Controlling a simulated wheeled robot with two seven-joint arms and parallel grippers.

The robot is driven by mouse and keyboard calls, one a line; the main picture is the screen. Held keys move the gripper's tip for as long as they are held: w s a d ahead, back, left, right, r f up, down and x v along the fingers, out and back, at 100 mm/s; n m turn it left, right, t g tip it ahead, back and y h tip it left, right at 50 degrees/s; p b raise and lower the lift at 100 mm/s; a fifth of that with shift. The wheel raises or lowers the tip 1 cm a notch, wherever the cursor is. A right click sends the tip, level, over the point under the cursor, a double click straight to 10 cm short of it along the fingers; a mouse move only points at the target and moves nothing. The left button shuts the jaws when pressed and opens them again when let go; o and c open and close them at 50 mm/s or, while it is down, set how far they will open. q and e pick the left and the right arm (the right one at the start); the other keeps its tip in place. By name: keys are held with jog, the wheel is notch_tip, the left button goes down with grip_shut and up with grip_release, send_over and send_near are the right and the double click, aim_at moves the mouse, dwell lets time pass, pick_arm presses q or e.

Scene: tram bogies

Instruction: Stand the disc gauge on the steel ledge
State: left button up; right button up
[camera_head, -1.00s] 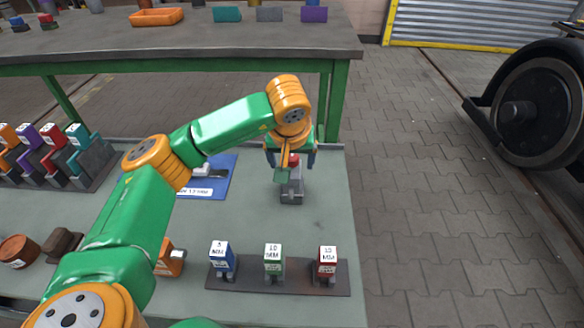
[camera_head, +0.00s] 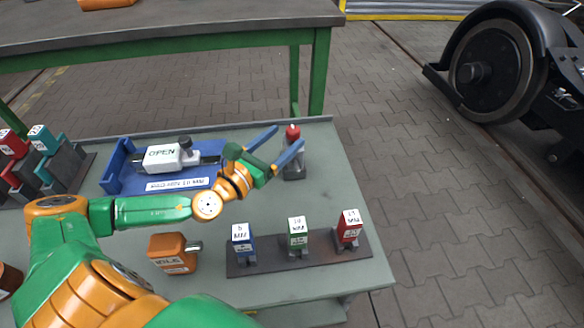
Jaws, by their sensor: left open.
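I cannot tell for certain which object is the disc gauge, and no steel ledge is clearly identifiable. A grey piece with a red knob (camera_head: 293,170) stands near the back right of the grey-green table. My left gripper (camera_head: 289,138) comes in from the left with its two blue fingers spread open. The fingertips are on either side of the red knob in the picture; contact is not clear. Three labelled blocks, blue (camera_head: 243,247), green (camera_head: 298,238) and red (camera_head: 349,230), stand on a dark plate (camera_head: 272,266). My right gripper is not in view.
A blue tray (camera_head: 117,172) holds a grey slide marked OPEN (camera_head: 168,158). An orange labelled block (camera_head: 170,255) sits at the front. Coloured pieces in a rack (camera_head: 68,169) are at left. A dark bench (camera_head: 190,28) stands behind; a wheel (camera_head: 493,72) is at right.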

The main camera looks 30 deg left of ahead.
aim_at(297, 128)
pick_arm(q)
jog(key=w, duration=0.5)
jog(key=w+d, duration=0.1)
jog(key=w, duration=0.1)
jog(key=shift+w+f+p, duration=0.3)
jog(key=shift+w+p, duration=0.05)
jog(key=shift+s, duration=0.1)
grip_shut()
jog(key=shift+r, duration=0.1)
dwell(0.8)
